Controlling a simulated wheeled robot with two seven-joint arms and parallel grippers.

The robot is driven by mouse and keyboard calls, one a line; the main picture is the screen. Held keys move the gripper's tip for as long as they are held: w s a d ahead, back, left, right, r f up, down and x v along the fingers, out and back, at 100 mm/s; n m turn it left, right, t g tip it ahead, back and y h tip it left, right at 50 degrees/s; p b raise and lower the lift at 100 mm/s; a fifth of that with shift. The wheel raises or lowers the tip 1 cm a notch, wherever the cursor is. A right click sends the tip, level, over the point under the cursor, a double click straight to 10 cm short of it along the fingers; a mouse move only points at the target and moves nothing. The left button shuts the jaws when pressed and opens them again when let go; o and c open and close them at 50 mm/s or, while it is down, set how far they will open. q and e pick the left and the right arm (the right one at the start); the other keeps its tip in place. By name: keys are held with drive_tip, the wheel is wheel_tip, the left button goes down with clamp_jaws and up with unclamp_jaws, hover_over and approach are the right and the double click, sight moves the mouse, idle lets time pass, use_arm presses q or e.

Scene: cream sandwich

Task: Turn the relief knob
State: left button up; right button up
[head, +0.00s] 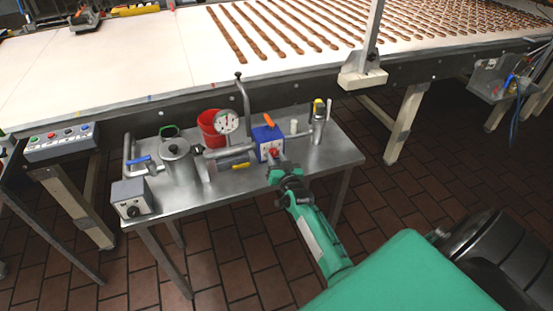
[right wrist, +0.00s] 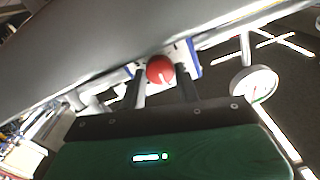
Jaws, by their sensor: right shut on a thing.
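A red round knob (head: 274,153) sits on the front of a blue-and-white box (head: 263,134) on the steel side table. My right gripper (head: 278,163) reaches up to it from the front, its green arm link behind. In the right wrist view the red knob (right wrist: 160,69) lies between the tips of the two dark fingers, which are shut on it. The box is mostly hidden there, with blue edges showing on both sides. Any turn of the knob cannot be told. My left gripper is in neither view.
On the steel table (head: 240,180) stand a red bucket (head: 207,127), a round dial gauge (head: 227,122), a metal pot (head: 178,160) and a grey box with a dial (head: 131,197). An orange handle (head: 268,120) tops the blue box. A conveyor (head: 150,70) runs behind.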

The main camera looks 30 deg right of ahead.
drive_tip(key=shift+m, duration=0.6)
drive_tip(key=o, duration=1)
drive_tip(key=shift+s+a+f, duration=0.1)
drive_tip(key=shift+s+a, duration=0.05)
drive_tip(key=shift+s, duration=0.4)
drive_tip(key=b+v, duration=0.1)
drive_tip(key=v, duration=1.1)
drive_tip(key=shift+s+b, duration=0.4)
